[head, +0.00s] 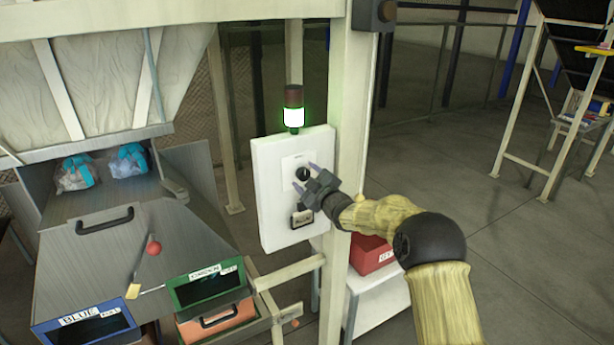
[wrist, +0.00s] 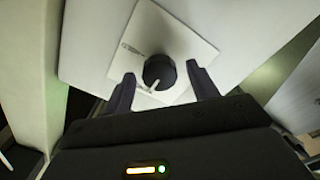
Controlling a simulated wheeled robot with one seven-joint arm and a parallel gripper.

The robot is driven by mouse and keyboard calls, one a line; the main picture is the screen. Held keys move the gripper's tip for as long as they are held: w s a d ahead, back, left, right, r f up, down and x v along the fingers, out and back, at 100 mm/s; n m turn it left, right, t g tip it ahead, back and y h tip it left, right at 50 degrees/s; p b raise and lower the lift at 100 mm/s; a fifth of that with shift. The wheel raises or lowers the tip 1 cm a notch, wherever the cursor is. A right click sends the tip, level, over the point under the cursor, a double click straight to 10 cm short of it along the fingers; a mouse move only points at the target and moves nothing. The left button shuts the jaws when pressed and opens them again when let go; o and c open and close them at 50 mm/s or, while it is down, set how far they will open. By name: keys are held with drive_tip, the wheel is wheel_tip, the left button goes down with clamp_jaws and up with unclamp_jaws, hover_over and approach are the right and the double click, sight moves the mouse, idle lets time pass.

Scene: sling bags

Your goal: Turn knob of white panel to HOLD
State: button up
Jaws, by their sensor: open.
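The white panel (head: 270,185) is mounted on a cream post, with a black knob (head: 303,174) on a pale plate. In the wrist view the knob (wrist: 159,72) has a white pointer mark toward its lower left, and the plate (wrist: 165,30) carries small lettering too blurred to read. My gripper (head: 301,177) is open in front of the panel. In the wrist view my gripper (wrist: 163,84) has one finger on each side of the knob, with gaps between fingers and knob. I cannot tell whether the fingertips reach the knob's depth.
A stack light (head: 294,108) glowing green stands on top of the panel. A black handle-like part (head: 301,218) sits below the knob. The cream post (head: 349,130) is just right of the panel. Blue (head: 85,328) and green (head: 208,285) labelled bins and a red box (head: 369,253) are lower down.

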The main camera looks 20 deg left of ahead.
drive_tip(key=c, duration=1)
